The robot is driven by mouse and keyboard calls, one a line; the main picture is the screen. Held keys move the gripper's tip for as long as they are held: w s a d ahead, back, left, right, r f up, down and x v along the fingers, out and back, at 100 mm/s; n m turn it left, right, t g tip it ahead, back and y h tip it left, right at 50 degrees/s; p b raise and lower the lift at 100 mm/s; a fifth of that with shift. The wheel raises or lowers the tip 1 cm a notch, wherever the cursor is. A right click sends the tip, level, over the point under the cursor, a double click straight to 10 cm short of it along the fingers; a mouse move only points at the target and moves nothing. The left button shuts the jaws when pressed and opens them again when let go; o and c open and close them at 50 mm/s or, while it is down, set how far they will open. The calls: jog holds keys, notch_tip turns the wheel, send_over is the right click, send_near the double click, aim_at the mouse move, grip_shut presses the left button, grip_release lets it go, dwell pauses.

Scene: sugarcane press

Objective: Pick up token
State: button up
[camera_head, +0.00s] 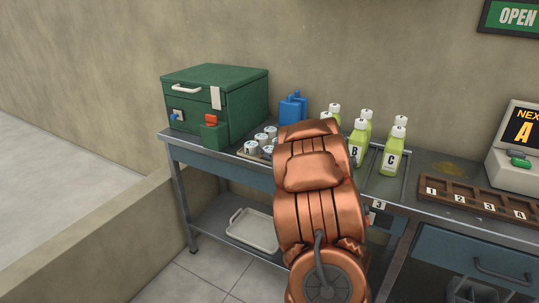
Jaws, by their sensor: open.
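I cannot make out a token for certain. A brown wooden tray (476,193) with slots numbered 1 to 4 lies on the right part of the metal table; its slots look dark, and I cannot tell whether a token lies in any of them. A small white tag marked 3 (379,204) is at the table's front edge, just right of my arm. My copper-coloured arm fills the middle of the view and covers part of the table. My gripper and its fingertips do not show.
Green-yellow bottles (391,155) with white caps stand behind and right of my arm. A green press box (215,97), white-topped cups (262,139) and blue containers (293,109) stand left. A display (521,140) reads "NEXT A". A white tray (233,219) lies on the lower shelf.

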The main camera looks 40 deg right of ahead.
jog(key=c, duration=0.8)
jog(key=shift+r, duration=0.1)
